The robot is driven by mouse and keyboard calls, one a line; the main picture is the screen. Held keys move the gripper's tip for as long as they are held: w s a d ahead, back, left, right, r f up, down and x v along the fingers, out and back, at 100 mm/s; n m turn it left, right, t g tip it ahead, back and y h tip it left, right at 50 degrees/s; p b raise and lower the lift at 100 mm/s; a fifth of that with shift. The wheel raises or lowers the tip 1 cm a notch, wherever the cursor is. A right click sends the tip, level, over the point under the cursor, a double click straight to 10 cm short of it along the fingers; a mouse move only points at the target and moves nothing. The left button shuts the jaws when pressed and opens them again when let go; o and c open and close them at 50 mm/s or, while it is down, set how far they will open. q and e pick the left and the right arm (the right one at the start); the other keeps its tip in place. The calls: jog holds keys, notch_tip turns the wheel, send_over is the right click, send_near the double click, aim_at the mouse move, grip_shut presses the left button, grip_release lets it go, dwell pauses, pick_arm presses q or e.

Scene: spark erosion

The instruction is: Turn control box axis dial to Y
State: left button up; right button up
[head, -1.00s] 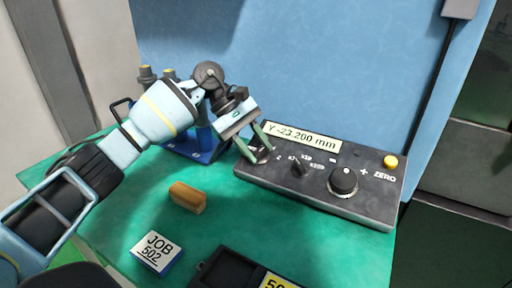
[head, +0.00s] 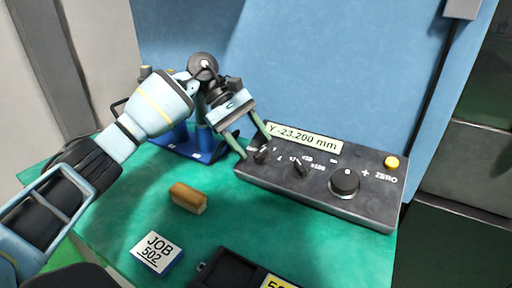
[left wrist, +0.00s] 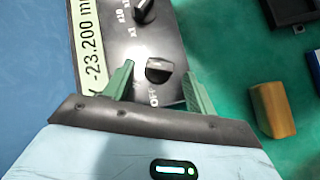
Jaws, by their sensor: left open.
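The dark control box (head: 300,202) stands on the green table, its display (head: 303,138) reading "Y -23.200 mm". The axis dial (head: 261,155) is the leftmost knob; in the left wrist view the axis dial (left wrist: 159,70) shows near an "OFF" mark. My left gripper (head: 257,147) is above the box's left end, its green fingers open. In the left wrist view the left gripper (left wrist: 158,82) has one fingertip on either side of the dial, apart from it. The letters around the dial are partly hidden. My right gripper is not in view.
A multiplier knob (head: 300,168), a large round dial (head: 344,182) and a yellow ZERO button (head: 391,162) sit further right on the box. A brown block (head: 188,198), a JOB 502 box (head: 157,253) and a black tray (head: 232,268) lie in front. A blue stand (head: 203,148) is behind.

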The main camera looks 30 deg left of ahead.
pick_arm(q)
jog(key=v, duration=0.5)
jog(key=shift+a+r, duration=0.1)
jog(key=shift+a, duration=0.05)
dwell(0.4)
